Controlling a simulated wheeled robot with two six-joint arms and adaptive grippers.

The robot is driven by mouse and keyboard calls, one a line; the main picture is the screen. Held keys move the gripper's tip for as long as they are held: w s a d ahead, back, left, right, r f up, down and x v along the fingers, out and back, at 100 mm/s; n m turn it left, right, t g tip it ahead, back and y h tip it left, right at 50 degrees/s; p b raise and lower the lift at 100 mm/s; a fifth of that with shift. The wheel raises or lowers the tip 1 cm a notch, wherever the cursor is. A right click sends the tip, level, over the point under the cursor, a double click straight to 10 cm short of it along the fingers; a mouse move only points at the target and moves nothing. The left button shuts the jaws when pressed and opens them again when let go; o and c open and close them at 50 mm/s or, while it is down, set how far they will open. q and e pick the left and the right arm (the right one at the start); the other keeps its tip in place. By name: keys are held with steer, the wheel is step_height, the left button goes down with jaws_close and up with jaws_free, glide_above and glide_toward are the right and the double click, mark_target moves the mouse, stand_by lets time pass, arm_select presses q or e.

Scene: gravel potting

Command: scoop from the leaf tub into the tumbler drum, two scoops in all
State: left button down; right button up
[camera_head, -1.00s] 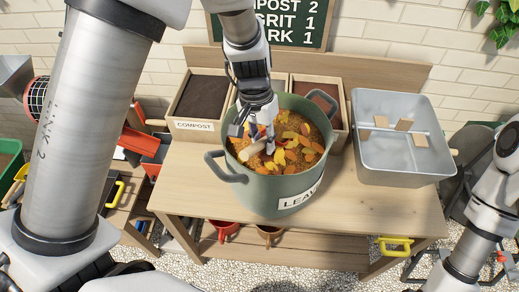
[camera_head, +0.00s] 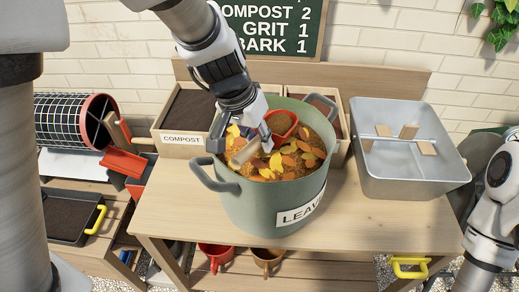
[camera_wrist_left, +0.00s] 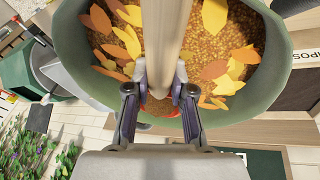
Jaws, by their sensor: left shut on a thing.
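The leaf tub (camera_head: 270,205) is a large green pot with side handles and a label partly reading LEA, standing on the wooden bench. It holds brown crumbs with yellow and orange leaves. My left gripper (camera_head: 258,140) is over the tub, shut on the wooden handle (camera_head: 243,153) of a scoop. The scoop's red pan (camera_head: 282,123) appears filled with brown material, at the tub's back inside. In the left wrist view the handle (camera_wrist_left: 166,40) runs between the fingers (camera_wrist_left: 160,92), hiding most of the pan. The tumbler drum (camera_head: 68,117), mesh with a red rim, is at the left.
A compost box (camera_head: 183,138) stands behind the tub, with another box partly hidden behind it. Bare bench lies right of the tub.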

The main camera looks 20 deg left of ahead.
arm_select(q)
steer(key=shift+t, duration=0.5)
steer(key=v, duration=0.4)
steer(key=shift+d+r+p, duration=0.1)
steer(key=shift+d+p, duration=0.2)
steer(key=shift+d, duration=0.05)
steer(key=shift+t, duration=0.4)
steer(key=r+p, duration=0.2)
steer(key=s+r+p, duration=0.1)
steer(key=r+p, duration=0.1)
steer(key=p, duration=0.1)
steer(key=shift+p, duration=0.3)
steer(key=shift+s+a+r+p, duration=0.2)
steer(key=shift+r+p, duration=0.2)
steer(key=shift+p, duration=0.35)
arm_select(e)
step_height(320, 180, up, 7)
steer(key=shift+s+f, duration=0.1)
steer(key=shift+f, duration=0.05)
